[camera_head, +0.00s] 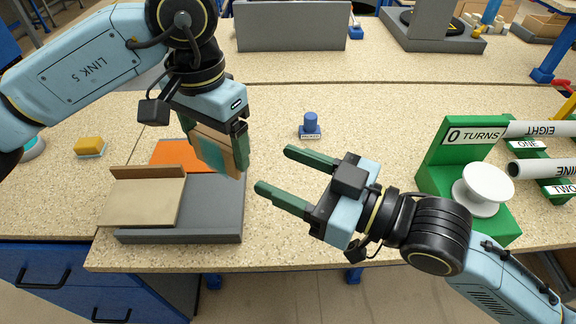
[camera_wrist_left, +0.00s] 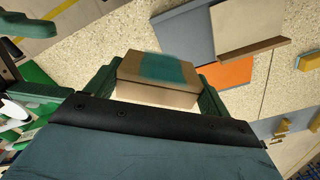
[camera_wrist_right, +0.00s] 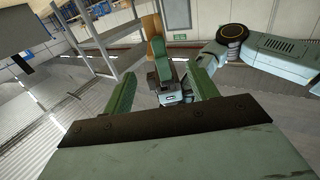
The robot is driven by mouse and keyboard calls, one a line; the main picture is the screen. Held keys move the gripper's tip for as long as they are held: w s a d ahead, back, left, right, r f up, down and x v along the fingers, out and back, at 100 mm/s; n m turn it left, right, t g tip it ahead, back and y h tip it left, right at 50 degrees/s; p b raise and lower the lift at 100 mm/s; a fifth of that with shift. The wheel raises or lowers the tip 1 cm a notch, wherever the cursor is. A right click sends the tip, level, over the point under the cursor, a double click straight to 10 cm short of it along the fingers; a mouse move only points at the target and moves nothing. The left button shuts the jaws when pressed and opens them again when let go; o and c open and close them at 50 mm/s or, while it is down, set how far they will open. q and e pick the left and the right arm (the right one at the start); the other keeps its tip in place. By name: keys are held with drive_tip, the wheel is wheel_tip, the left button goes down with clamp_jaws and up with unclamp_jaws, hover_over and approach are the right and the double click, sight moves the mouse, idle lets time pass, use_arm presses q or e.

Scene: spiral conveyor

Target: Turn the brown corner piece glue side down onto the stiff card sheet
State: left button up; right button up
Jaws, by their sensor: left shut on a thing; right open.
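The brown corner piece (camera_head: 236,158) is in my left gripper (camera_head: 215,148), held up above the back right of the grey board. A teal patch, apparently the glue, shows on its face toward the head camera. In the left wrist view the piece (camera_wrist_left: 150,96) sits between both green fingers, with the teal patch uppermost in the picture. A tan sheet (camera_head: 140,205), seemingly the stiff card, lies at the board's left with a brown strip along its far edge. My right gripper (camera_head: 272,169) is open and empty, right of the board.
A yellow block (camera_head: 89,144) stands at the left, a blue stamp-like object (camera_head: 310,124) behind my right gripper. A green stand with a white spool (camera_head: 483,190) stands right. The bench between is clear.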

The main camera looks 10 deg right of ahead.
approach(194, 130)
drive_tip(key=x, duration=0.5)
drive_tip(key=shift+w+f, duration=0.2)
drive_tip(key=shift+f, duration=0.1)
drive_tip(key=c, duration=1)
use_arm(q)
drive_tip(key=o, duration=1.3)
use_arm(e)
drive_tip(key=shift+c, duration=0.7)
use_arm(q)
drive_tip(key=shift+d, duration=0.1)
